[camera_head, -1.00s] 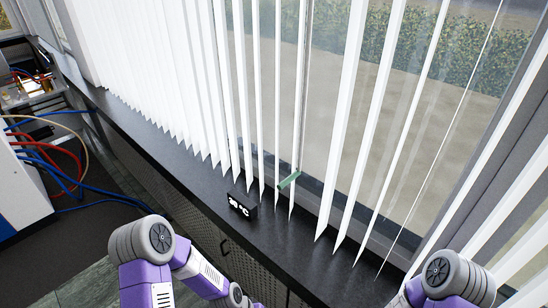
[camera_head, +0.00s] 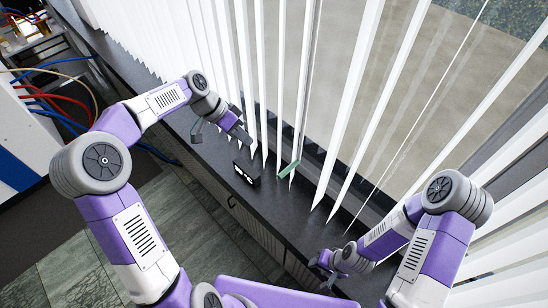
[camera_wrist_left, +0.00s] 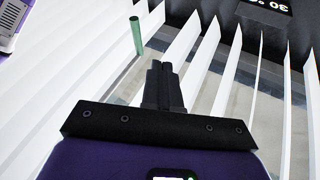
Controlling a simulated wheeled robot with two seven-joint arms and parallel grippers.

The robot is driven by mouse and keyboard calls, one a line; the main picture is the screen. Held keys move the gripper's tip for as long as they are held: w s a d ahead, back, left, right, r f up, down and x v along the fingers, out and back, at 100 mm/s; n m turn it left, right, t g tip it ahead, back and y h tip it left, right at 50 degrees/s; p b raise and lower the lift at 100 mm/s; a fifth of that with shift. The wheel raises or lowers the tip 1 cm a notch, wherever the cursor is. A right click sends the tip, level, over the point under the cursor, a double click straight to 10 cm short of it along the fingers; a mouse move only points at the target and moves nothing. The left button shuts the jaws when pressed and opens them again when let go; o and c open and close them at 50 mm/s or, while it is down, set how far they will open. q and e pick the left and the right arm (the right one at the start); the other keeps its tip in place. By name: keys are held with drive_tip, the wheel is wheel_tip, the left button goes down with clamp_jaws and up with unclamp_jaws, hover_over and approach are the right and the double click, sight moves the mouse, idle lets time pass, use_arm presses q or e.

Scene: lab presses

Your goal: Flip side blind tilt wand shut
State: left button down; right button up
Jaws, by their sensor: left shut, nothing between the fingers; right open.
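The green wand handle (camera_head: 289,169) hangs at the blind's lower edge, just above the black sill. It also shows in the wrist view (camera_wrist_left: 136,36), upper left of my fingers. The white vertical slats (camera_head: 345,85) stand apart, with the window showing between them. My left gripper (camera_head: 246,140) is shut and empty, near the slat bottoms, left of the handle and apart from it. Its closed dark fingers show in the wrist view (camera_wrist_left: 160,72). My right gripper (camera_head: 328,263) is open and low, near the sill's front edge, away from the handle.
A small black display block (camera_head: 246,173) stands on the dark sill (camera_head: 215,150), close below my left gripper. A thin cord (camera_head: 430,105) runs down the window at right. Red and blue cables (camera_head: 60,110) lie by a white cabinet at far left.

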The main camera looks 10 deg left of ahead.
use_arm(q)
drive_tip(key=shift+s, duration=0.1)
drive_tip(key=s+d+f+p, duration=0.1)
drive_tip(key=d+f, duration=0.7)
drive_tip(key=f, duration=0.1)
drive_tip(key=shift+s+d+p, duration=0.25)
drive_tip(key=shift+d+p, duration=0.15)
drive_tip(key=shift+d+f, duration=0.1)
